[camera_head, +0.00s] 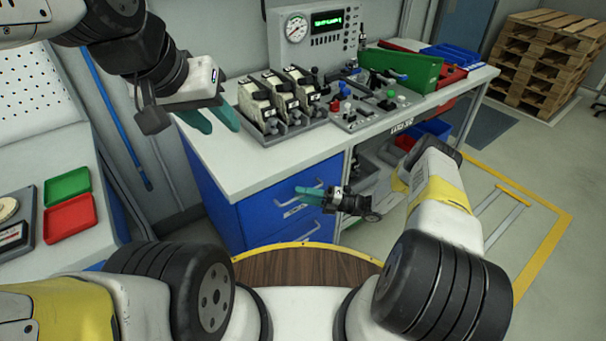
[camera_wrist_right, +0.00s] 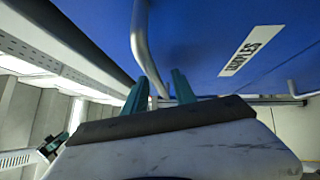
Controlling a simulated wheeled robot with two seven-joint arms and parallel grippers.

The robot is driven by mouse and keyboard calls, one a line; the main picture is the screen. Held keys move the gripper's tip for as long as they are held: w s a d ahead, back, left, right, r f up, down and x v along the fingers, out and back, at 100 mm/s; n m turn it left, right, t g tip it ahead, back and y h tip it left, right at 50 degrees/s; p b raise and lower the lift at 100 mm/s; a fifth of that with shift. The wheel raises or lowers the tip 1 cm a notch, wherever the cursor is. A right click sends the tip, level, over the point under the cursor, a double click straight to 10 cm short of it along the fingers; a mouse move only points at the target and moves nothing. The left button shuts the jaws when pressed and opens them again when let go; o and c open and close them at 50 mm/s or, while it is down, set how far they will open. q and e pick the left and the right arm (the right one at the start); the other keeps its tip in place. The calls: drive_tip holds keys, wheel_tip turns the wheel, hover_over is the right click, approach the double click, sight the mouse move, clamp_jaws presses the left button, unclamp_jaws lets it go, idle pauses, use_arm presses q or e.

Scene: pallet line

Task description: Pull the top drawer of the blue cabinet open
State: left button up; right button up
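The blue cabinet (camera_head: 222,205) stands under the left end of the white workbench. Its top drawer (camera_head: 262,218) looks flush with the cabinet, and a white label is on its front. My right gripper (camera_head: 312,196) is at the drawer front. In the right wrist view its teal fingers (camera_wrist_right: 160,84) are apart, with the grey bar handle (camera_wrist_right: 141,42) passing between their tips; I cannot tell whether they touch it. The blue drawer front (camera_wrist_right: 210,40) fills the upper part of that view. My left gripper (camera_head: 211,119) is open and empty above the bench's left edge.
A lower drawer (camera_head: 310,231) sits below. The bench top (camera_head: 225,160) carries a gauge panel (camera_head: 318,30), switch blocks (camera_head: 283,100) and a green bin (camera_head: 402,68). Pallets (camera_head: 550,55) stand far right.

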clamp_jaws()
idle(1.3)
